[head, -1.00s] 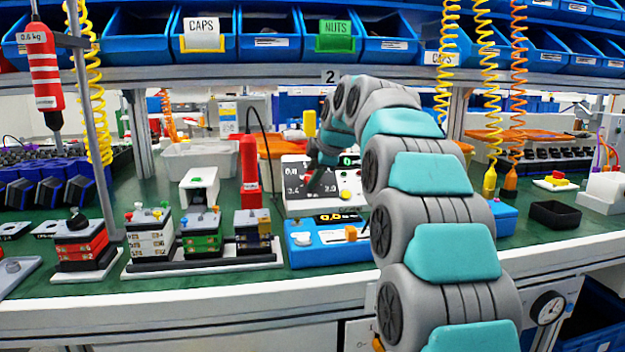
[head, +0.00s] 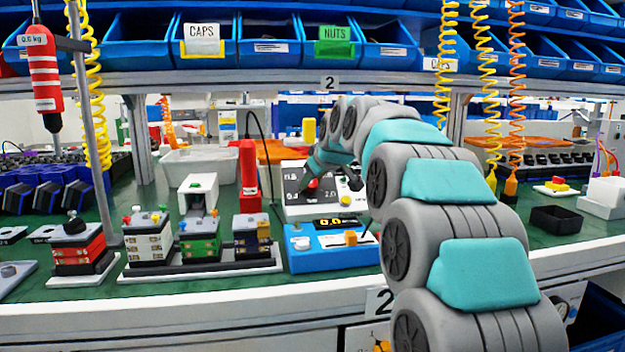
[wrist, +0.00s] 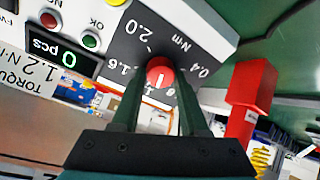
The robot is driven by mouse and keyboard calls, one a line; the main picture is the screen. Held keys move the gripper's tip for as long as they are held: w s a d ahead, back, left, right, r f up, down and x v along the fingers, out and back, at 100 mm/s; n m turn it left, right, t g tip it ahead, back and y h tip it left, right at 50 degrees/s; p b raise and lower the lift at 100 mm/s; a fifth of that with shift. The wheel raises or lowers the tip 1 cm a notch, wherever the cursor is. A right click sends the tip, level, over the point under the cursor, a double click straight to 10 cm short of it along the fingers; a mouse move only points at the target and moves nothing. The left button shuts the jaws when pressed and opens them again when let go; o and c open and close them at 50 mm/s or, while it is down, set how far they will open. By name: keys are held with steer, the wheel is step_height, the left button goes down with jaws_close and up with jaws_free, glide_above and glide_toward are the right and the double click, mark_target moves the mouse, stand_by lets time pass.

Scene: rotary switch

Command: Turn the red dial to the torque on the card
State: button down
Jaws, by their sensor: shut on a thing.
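The red dial (wrist: 159,73) has a white mark and sits on a dark scale plate (wrist: 130,45) in the wrist view. My gripper (wrist: 160,78) has a finger on either side of it and is shut on it. The mark runs nearly up and down in the picture; which end points is unclear. Labels 2.0, 1.6 and 0.4 show around the dial; others are partly hidden by the fingers. The white card (wrist: 28,72) at the left reads TORQUE 1.2 N·m. In the head view my gripper (head: 314,180) is at the white control box (head: 322,211), mostly hiding the dial.
A display (wrist: 62,56) reads 0 pcs, with red and green buttons beside it. A tall red post (head: 249,175) stands close left of the box. A blue device (head: 325,242) sits in front of it.

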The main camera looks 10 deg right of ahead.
steer(key=shift+m, duration=1.7)
steer(key=shift+c, duration=2.1)
jaws_free()
steer(key=shift+s, duration=0.1)
steer(key=a+v, duration=0.1)
steer(key=v, duration=0.6)
steer(key=shift+s+d, duration=0.35)
steer(key=shift+d, duration=0.05)
